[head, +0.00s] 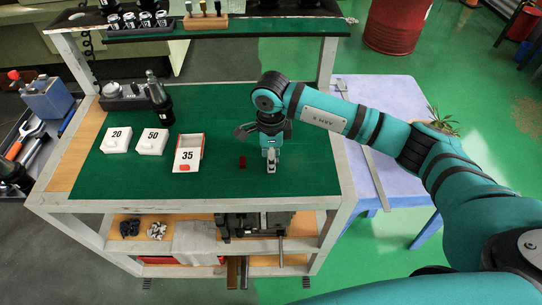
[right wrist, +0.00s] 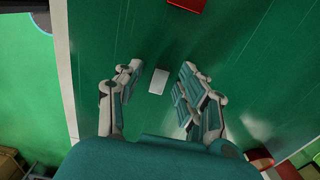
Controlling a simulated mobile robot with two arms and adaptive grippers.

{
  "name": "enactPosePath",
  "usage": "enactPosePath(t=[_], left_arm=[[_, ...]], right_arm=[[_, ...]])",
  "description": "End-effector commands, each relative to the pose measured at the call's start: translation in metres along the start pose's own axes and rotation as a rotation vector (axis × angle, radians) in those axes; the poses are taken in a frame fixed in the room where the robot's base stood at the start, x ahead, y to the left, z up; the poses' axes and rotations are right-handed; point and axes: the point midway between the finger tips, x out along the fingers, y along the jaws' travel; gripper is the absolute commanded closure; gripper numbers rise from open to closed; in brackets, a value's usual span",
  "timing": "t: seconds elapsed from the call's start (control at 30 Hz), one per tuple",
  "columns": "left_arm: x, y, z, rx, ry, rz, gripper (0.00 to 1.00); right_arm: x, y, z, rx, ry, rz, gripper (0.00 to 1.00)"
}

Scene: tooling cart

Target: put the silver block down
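The silver block (right wrist: 158,81) shows in the right wrist view as a small pale rectangle on the green surface, between my right gripper's fingers. There is a visible gap on both sides of it. My right gripper (right wrist: 160,80) is open around the block and points down at the cart top. In the head view my right gripper (head: 271,163) is low over the green top (head: 215,115), right of a small red block. The silver block cannot be made out clearly there because the fingers hide it. My left gripper is not in view.
A red block (head: 242,162) lies just left of the gripper. White boxes marked 20 (head: 116,141) and 50 (head: 152,142) and an open box marked 35 (head: 188,155) stand further left. The cart's front edge is close. The right part of the top is clear.

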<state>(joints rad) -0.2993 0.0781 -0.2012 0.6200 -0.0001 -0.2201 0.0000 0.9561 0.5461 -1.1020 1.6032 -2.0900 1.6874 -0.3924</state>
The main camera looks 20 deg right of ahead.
Motion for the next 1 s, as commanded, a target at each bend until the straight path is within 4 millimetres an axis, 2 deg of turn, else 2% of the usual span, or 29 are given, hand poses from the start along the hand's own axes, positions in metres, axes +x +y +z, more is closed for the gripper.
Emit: enactPosePath(t=[0.2,0.27,0.37,0.7,0.83,1.0], left_arm=[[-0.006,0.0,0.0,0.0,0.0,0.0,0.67],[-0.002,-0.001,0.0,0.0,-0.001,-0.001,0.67],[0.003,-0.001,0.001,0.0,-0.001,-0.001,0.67],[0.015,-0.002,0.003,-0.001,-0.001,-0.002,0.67],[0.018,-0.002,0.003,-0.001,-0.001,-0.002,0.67],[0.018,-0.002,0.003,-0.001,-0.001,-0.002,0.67]], right_arm=[[-0.005,0.0,0.0,0.0,0.0,0.0,0.61],[-0.009,-0.001,0.0,0.0,-0.001,-0.003,0.61],[-0.025,-0.001,0.001,-0.001,-0.002,-0.005,0.61],[-0.097,-0.001,0.0,-0.001,-0.001,-0.005,0.61],[-0.113,-0.001,0.0,0.0,-0.001,-0.003,0.61],[-0.123,0.0,0.0,-0.001,0.001,0.0,0.61]])
